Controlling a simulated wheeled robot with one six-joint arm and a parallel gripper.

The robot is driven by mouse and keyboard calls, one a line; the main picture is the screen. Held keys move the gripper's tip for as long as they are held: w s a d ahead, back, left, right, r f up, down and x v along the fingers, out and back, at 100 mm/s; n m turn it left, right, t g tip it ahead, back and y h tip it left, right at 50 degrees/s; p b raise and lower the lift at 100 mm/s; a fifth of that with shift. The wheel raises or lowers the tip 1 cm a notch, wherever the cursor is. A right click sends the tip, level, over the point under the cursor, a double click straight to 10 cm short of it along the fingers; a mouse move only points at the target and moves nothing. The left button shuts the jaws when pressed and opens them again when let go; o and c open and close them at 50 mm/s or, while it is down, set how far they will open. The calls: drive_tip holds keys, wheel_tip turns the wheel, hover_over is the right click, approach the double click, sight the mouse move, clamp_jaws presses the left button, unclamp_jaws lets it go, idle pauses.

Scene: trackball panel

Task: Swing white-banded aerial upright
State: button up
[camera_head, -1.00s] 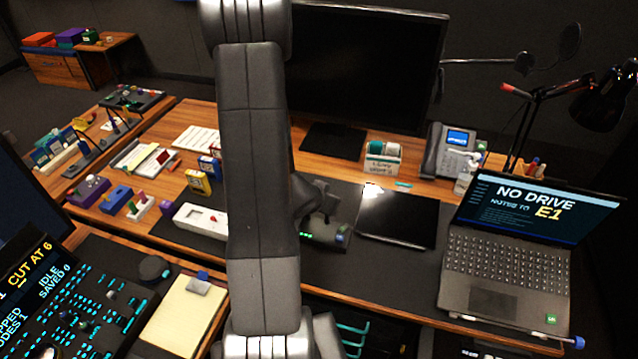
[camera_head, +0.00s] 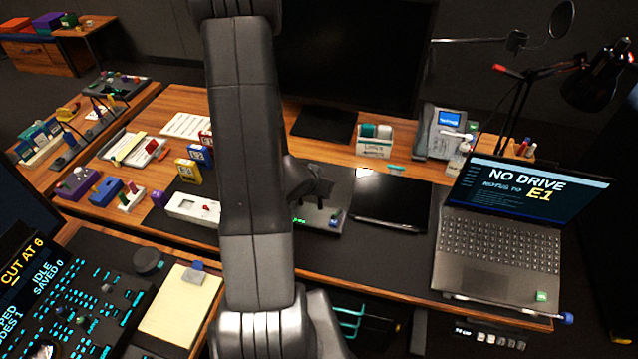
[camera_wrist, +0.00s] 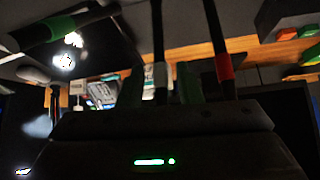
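A green-banded aerial (camera_wrist: 58,28) lies strongly tilted at upper left. My gripper (camera_wrist: 159,86) shows as two dark greenish fingers, one each side of the white-banded aerial, with gaps. In the head view it is above the box, partly hidden by my arm.
A closed dark tablet-like slab (camera_head: 390,205) lies right of the box. An open laptop (camera_head: 510,230) stands further right. A white device (camera_head: 193,209) sits to the left. A monitor (camera_head: 350,60) and a tape holder (camera_head: 374,143) stand behind.

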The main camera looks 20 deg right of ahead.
drive_tip(key=p+v, duration=0.5)
drive_tip(key=v, duration=0.8)
drive_tip(key=shift+s+a+r, duration=0.2)
drive_tip(key=shift+r, duration=0.05)
drive_tip(key=b+x, duration=0.5)
drive_tip(key=x, duration=0.8)
drive_tip(key=shift+w+d+f, duration=0.2)
drive_tip(key=shift+f, duration=0.1)
drive_tip(key=shift+r, duration=0.1)
